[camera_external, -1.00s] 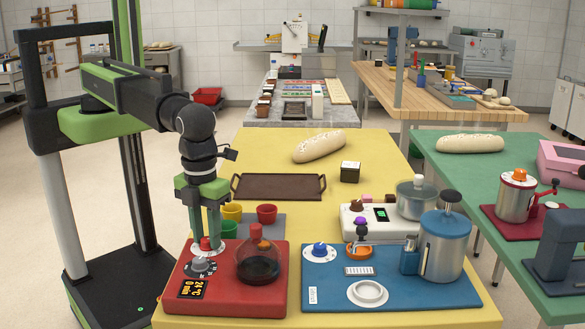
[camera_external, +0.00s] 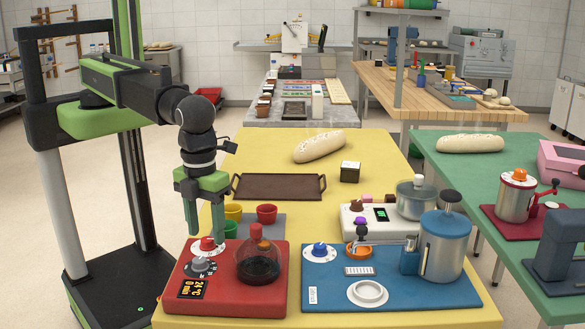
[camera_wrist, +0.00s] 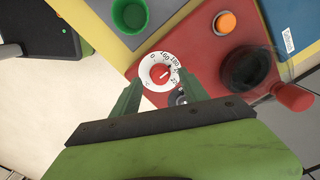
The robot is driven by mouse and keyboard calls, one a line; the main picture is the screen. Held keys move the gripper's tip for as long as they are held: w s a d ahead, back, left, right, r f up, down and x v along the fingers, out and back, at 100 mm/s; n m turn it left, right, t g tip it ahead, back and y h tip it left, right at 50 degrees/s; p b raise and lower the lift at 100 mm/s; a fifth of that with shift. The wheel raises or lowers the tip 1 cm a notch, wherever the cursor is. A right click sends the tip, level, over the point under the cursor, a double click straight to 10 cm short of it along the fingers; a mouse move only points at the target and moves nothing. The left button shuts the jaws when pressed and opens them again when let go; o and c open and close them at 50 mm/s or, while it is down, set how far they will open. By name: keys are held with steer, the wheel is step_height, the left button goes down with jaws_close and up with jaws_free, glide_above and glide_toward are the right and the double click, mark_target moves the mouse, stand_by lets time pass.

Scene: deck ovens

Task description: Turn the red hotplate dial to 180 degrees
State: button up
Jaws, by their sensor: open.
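The red hotplate (camera_external: 225,303) lies at the front left of the yellow table. Its red dial (camera_external: 207,243), on a white scale disc, is at the back left corner; it also shows in the wrist view (camera_wrist: 160,74). The white mark on the knob points roughly toward the right side of the scale; the exact reading is too small to tell. My gripper (camera_external: 192,232) is open and empty, just left of the dial in the outside view. In the wrist view my two fingers (camera_wrist: 160,85) stand apart on either side below the dial.
A grey dial (camera_external: 202,265), a display (camera_external: 191,289) reading 24 °C and a flask (camera_external: 257,262) of dark liquid are on the hotplate. Green (camera_external: 230,229), yellow (camera_external: 233,211) and red (camera_external: 267,214) cups stand behind. A blue plate (camera_external: 440,291) with devices is on the right.

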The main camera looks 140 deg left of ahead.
mark_target(207, 239)
step_height(207, 239, up, 16)
steer(key=p, duration=1.4)
steer(key=shift+p, duration=0.4)
steer(key=shift+f, duration=0.15)
steer(key=s+a+f+n+b, duration=0.2)
steer(key=s+n+b, duration=0.1)
steer(key=s, duration=0.4)
steer(key=s+a+f+n+b, duration=0.2)
steer(key=s+f+n, duration=0.1)
steer(key=s+n, duration=0.3)
steer(key=s+a+f+n+b, duration=0.2)
steer(key=s+n, duration=0.3)
steer(key=s, duration=0.5)
steer(key=shift+f+b, duration=0.75)
steer(key=shift+b, duration=0.1)
steer(key=shift+a, duration=0.1)
